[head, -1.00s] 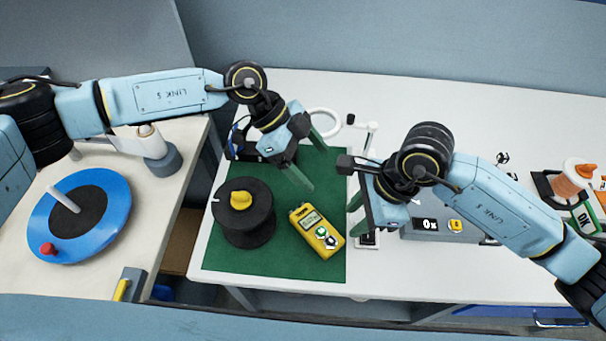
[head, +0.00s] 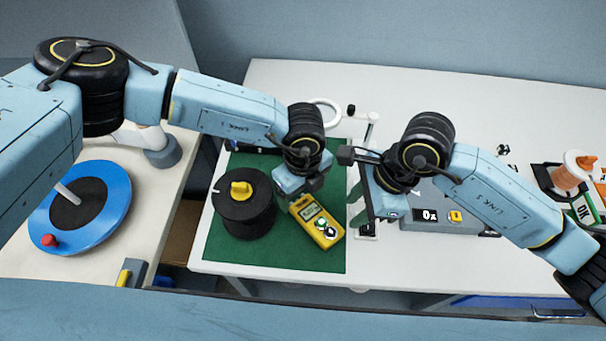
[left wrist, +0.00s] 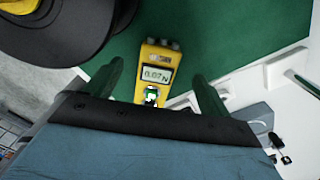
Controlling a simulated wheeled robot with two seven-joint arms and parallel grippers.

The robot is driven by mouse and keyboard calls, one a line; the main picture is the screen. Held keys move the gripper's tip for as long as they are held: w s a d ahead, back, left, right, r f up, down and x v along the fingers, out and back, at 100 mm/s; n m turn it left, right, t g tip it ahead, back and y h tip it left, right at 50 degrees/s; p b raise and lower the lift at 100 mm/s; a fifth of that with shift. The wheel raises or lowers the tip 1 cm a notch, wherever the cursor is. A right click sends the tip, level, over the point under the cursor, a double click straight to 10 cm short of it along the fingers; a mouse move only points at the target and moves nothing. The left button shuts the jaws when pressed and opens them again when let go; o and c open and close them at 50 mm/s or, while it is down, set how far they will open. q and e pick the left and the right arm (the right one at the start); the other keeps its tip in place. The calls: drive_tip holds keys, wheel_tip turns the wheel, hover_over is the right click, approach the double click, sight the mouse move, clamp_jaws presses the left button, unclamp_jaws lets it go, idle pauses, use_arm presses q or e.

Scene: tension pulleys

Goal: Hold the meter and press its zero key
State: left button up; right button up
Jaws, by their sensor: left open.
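The yellow meter (head: 318,222) lies on the green mat (head: 290,258), its screen and keys facing up. In the left wrist view the meter (left wrist: 157,72) reads about 0.07 N, with a green-and-white key at its lower part. My left gripper (left wrist: 158,75) is open above the meter, one finger on each side of it, with gaps visible.
A black spool (head: 245,210) with a yellow knob stands just left of the meter. A blue disc (head: 105,215) is on the left table. The mat's front part is clear.

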sight(303, 204)
use_arm(q)
drive_tip(key=shift+f, duration=2.55)
drive_tip(key=c, duration=1.3)
use_arm(e)
clamp_jaws()
